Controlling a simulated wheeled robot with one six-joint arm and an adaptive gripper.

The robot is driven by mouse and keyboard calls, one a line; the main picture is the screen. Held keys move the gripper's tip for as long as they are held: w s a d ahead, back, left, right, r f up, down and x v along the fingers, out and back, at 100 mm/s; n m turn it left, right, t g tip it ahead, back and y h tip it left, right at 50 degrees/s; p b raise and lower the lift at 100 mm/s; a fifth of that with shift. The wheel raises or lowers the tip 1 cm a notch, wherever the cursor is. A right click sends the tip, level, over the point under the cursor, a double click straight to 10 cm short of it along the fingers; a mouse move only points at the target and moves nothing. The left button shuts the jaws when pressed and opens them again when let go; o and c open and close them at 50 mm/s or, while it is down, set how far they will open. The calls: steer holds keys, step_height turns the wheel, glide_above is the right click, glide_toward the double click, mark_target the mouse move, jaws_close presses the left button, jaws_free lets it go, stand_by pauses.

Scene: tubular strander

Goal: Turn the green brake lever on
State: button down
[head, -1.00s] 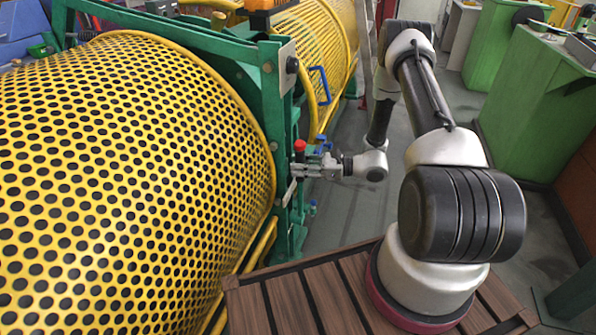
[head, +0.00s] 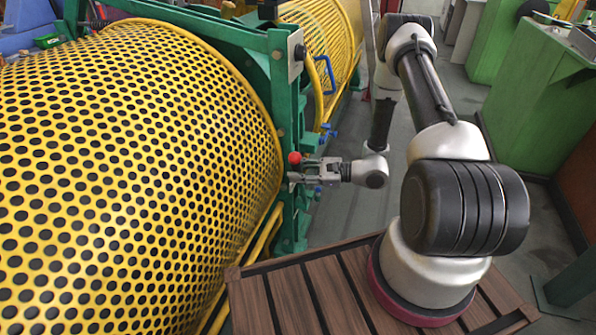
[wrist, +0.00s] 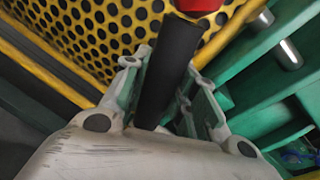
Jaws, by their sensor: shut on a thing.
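A brake lever with a red ball knob (head: 295,158) stands at the right end of the large yellow perforated guard, beside the green frame. In the wrist view it has a dark, straight shaft (wrist: 166,75), and its red knob (wrist: 197,4) is cut off by the top edge. I see no green on the lever itself. My gripper (head: 300,179) reaches in from the right, just below the knob. In the wrist view my gripper (wrist: 164,78) has the shaft between its two fingers and is shut on it. The lever's lower end is hidden by the gripper.
The yellow perforated guard (head: 130,170) fills the left side. The green frame (head: 285,90) rises close beside my gripper. A blue handle (head: 325,75) is on the farther yellow guard. Green cabinets (head: 540,105) stand at the right. Grey floor (head: 345,205) lies open between.

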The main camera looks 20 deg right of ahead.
steer(key=shift+s+a+f, duration=0.15)
steer(key=shift+s, duration=0.15)
steer(key=c, duration=1.1)
jaws_free()
steer(key=shift+c, duration=0.2)
steer(key=shift+w, duration=0.1)
steer(key=v, duration=1.2)
